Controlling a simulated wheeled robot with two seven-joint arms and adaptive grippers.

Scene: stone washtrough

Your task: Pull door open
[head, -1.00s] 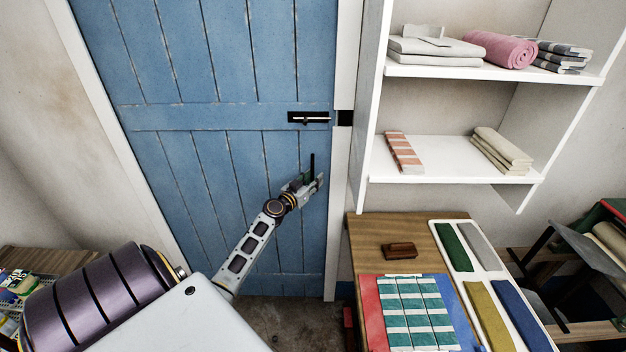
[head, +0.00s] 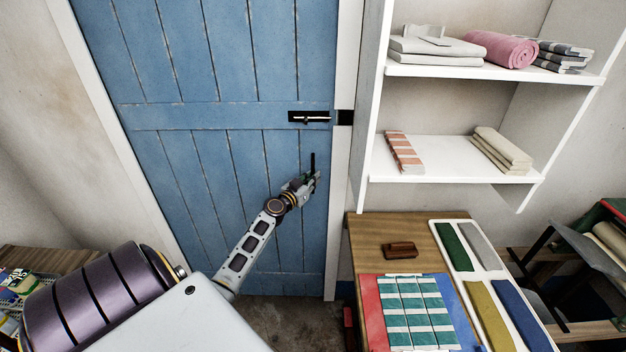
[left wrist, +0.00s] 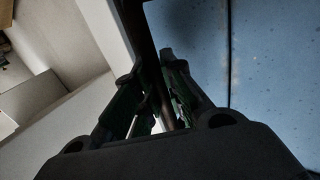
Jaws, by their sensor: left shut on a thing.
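The blue plank door (head: 190,150) stands shut in its white frame in the head view. A dark bolt (head: 309,117) sits on its right side, at the rail. Below it is a dark upright handle (head: 313,161), which also shows in the left wrist view (left wrist: 148,50). My left gripper (head: 311,181) is at the handle's lower part, shut on it. In the left wrist view the fingers (left wrist: 160,105) stand on either side of the dark bar. The gripper hides the handle's lower end. My right gripper is not in view.
White shelves (head: 455,180) with folded cloths and a pink roll stand right of the door. Below them a wooden table (head: 365,240) holds a brown block (head: 399,250), striped cloth and a white tray (head: 470,262). Bare floor (head: 290,318) lies before the door.

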